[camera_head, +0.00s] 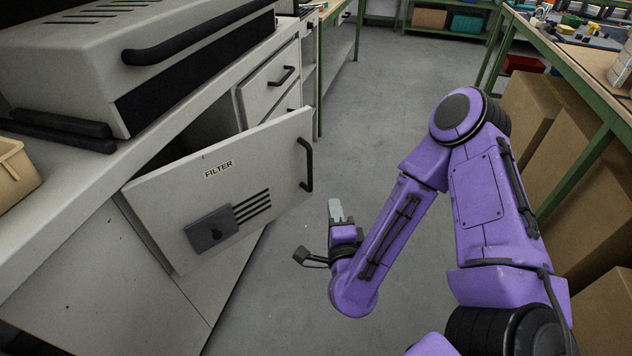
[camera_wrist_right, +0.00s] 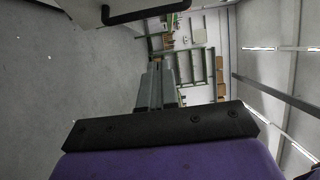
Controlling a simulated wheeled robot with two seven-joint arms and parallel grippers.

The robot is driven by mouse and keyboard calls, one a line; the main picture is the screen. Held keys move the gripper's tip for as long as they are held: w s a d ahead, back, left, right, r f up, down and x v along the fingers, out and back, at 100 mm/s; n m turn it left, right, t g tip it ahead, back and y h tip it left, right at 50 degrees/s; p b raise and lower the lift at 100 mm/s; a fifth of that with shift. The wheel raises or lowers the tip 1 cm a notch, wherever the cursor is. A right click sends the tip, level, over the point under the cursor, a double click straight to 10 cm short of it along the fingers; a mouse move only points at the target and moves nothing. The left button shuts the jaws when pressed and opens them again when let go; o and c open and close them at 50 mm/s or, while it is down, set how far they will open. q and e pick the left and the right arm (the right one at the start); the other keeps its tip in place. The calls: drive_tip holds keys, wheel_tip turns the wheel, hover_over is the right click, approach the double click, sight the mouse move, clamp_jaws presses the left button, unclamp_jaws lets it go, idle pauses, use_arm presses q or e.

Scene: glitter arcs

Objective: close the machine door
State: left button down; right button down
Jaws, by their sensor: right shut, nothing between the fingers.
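The machine door (camera_head: 165,211) is a pale panel marked FILTER, with a dark latch plate, vent slots and a black bar handle (camera_head: 305,165) on its right side. It stands swung out from the grey cabinet, with a dark opening behind it. My right gripper (camera_head: 336,208) is to the right of the door handle, apart from it, over the floor. In the right wrist view, its fingers (camera_wrist_right: 157,90) are together and empty. The handle (camera_wrist_right: 145,12) and an edge of the door show at the top of that view. My left gripper is not in view.
A grey machine with a black handle (camera_head: 197,34) sits on the counter (camera_head: 150,128) above. A tan bin (camera_head: 14,165) is at the left edge. Cardboard boxes (camera_head: 574,190) stand under the green-framed table at right. The grey floor (camera_head: 375,95) between is clear.

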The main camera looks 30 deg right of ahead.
drive_tip(key=w+a+p+x, duration=0.1)
drive_tip(key=a+x, duration=0.1)
drive_tip(key=x, duration=1)
drive_tip(key=shift+w+a, duration=0.2)
drive_tip(key=shift+w, duration=0.15)
